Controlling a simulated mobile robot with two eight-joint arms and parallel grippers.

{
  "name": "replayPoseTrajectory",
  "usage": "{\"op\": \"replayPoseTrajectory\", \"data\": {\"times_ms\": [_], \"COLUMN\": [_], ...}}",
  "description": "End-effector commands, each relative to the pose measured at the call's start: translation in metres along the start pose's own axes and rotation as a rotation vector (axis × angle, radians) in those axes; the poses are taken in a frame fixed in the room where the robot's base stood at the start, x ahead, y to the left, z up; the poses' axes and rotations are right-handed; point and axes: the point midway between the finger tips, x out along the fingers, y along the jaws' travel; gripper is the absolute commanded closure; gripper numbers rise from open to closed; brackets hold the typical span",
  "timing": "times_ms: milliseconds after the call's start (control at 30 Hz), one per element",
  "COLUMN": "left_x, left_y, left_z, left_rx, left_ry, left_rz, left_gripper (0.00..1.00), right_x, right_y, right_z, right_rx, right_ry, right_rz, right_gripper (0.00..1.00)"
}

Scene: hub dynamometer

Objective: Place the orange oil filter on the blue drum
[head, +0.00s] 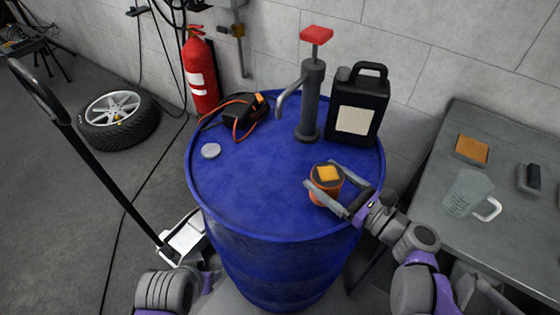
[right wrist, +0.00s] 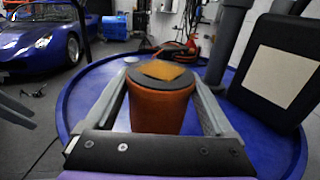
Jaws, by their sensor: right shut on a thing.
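The orange oil filter (head: 318,196) is a short upright cylinder with a dark top, and a yellow-orange square patch lies on that top. It stands over the right front part of the blue drum's (head: 250,198) lid. My right gripper (head: 320,173) is shut on it, one finger along each side. The right wrist view shows the filter (right wrist: 162,112) upright between the fingers, with the drum's lid (right wrist: 90,100) around it. Its base is hidden there, and I cannot tell whether it touches the lid. My left gripper is out of view; only part of that arm shows at the bottom left.
On the drum stand a hand pump (head: 310,100) with a red handle, a black jug (head: 357,105), a dark device with an orange cable (head: 240,110) and a grey cap (head: 210,151). The lid's middle and left front are clear. A grey table (head: 440,235) is at right.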

Motion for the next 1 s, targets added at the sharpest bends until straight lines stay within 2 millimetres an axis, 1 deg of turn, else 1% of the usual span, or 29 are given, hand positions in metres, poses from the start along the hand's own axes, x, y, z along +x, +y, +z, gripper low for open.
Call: {"op": "replayPoseTrajectory", "data": {"times_ms": [33,300,400,500,600,733,1000], "left_x": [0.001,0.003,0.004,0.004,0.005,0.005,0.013], "left_y": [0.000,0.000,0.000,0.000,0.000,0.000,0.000], "left_z": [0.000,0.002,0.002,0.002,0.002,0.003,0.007], "left_rx": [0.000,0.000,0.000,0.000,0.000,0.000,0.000], "left_ry": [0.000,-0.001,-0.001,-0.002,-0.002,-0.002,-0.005], "left_rz": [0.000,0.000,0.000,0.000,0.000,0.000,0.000], "left_gripper": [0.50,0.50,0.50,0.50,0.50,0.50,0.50], "right_x": [0.016,0.089,0.115,0.134,0.146,0.151,0.150], "right_y": [0.002,0.002,0.001,0.001,0.000,-0.001,-0.001], "right_z": [0.001,0.000,0.000,0.001,0.001,-0.002,-0.035], "right_rx": [0.002,0.001,0.001,0.001,0.000,0.000,0.000], "right_ry": [-0.002,-0.002,-0.002,-0.002,-0.002,-0.001,-0.001], "right_rz": [0.008,0.006,0.004,0.003,0.000,-0.001,-0.002], "right_gripper": [0.89,0.89,0.89,0.89,0.89,0.89,0.89]}}
